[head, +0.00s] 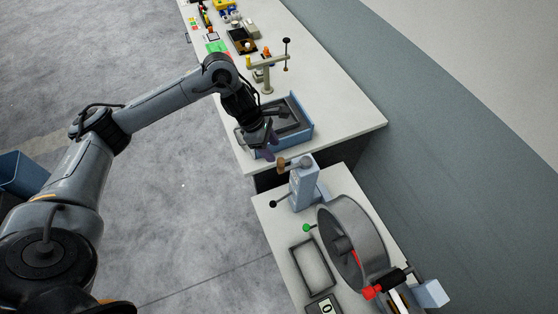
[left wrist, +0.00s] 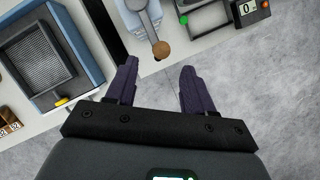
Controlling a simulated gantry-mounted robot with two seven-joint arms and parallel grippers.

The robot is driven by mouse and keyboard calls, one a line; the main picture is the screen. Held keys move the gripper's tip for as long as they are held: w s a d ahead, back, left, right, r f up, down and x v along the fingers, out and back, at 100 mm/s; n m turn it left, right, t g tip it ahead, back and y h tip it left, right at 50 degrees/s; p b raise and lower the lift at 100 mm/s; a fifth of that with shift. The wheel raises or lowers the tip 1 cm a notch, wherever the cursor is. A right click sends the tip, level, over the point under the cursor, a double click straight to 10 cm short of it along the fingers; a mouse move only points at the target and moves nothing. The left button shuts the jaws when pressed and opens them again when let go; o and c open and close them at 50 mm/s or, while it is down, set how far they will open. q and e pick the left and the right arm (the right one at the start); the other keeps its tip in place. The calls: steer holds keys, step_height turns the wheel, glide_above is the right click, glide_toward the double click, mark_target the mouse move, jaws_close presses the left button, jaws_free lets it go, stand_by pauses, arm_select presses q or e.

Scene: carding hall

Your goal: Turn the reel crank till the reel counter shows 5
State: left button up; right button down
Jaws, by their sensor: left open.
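The reel (head: 346,232) is a grey drum on the near bench in the head view. A red piece with a black part (head: 397,277) sits at its near side; I cannot tell for certain whether this is the crank. The reel counter (head: 325,307) shows 0, and it also reads 0 in the left wrist view (left wrist: 248,9). My right gripper is out of view.
The brown knob belongs to a blue-grey stand (head: 303,188) beside the reel. A green knob (head: 306,228) and an empty frame (head: 311,265) are near the drum. A blue tray (head: 298,125) is on the far bench. Open floor lies left.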

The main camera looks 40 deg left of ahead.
mark_target(280, 161)
arm_select(q)
steer(key=p+x, duration=0.2)
steer(key=x, duration=0.5)
steer(key=shift+d+f, duration=0.3)
steer(key=shift+x, duration=1)
steer(key=shift+c, duration=0.3)
steer(key=shift+w, duration=0.1)
jaws_close()
